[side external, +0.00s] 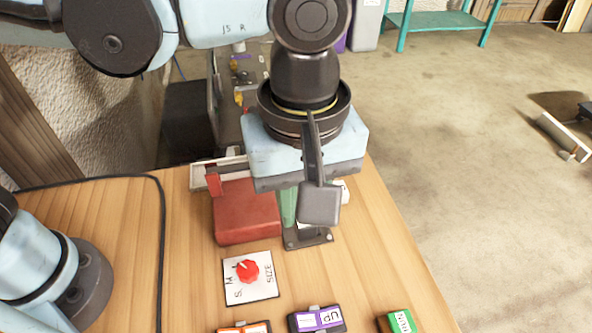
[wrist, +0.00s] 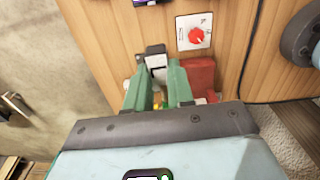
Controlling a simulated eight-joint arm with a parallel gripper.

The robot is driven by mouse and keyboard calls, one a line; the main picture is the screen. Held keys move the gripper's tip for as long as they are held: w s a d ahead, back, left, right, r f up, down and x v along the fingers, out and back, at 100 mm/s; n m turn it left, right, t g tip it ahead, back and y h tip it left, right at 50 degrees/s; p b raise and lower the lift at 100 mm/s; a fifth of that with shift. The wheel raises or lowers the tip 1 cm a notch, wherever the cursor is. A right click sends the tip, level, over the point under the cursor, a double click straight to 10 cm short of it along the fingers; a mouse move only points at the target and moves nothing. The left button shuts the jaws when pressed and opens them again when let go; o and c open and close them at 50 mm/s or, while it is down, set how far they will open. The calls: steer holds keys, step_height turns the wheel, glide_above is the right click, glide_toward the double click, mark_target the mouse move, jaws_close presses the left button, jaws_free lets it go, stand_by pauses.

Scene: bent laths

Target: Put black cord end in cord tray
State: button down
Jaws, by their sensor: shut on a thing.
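My gripper (wrist: 160,98) points down over the table, and its two green fingers are close together in the wrist view. One green finger (side external: 288,205) shows in the side view beside the red block. A small yellowish bit (wrist: 157,100) shows between the fingers; what they hold is mostly hidden. The black cord (side external: 160,215) lies along the left of the table, bending near the back edge, and shows in the wrist view (wrist: 262,102). I cannot make out its end. A shallow pale frame (side external: 198,178), possibly the cord tray, is at the back edge, partly hidden by my gripper.
A red block (side external: 245,215) stands close beside my gripper. A dark-based stand (side external: 308,239) is just in front of the fingers. A white plate with a red knob (side external: 248,271) lies nearer. Orange, purple (side external: 318,319) and green (side external: 398,321) labelled blocks line the front.

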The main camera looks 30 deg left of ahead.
steer(key=w+a+n, duration=0.9)
steer(key=a+n, duration=0.1)
steer(key=a, duration=0.2)
steer(key=n, duration=0.8)
glide_above(234, 158)
steer(key=s+d, duration=0.2)
steer(key=shift+d+f, duration=0.2)
steer(key=shift+f, duration=8.15)
steer(key=shift+f, duration=0.1)
steer(key=c, duration=1.4)
jaws_free()
steer(key=o, duration=0.4)
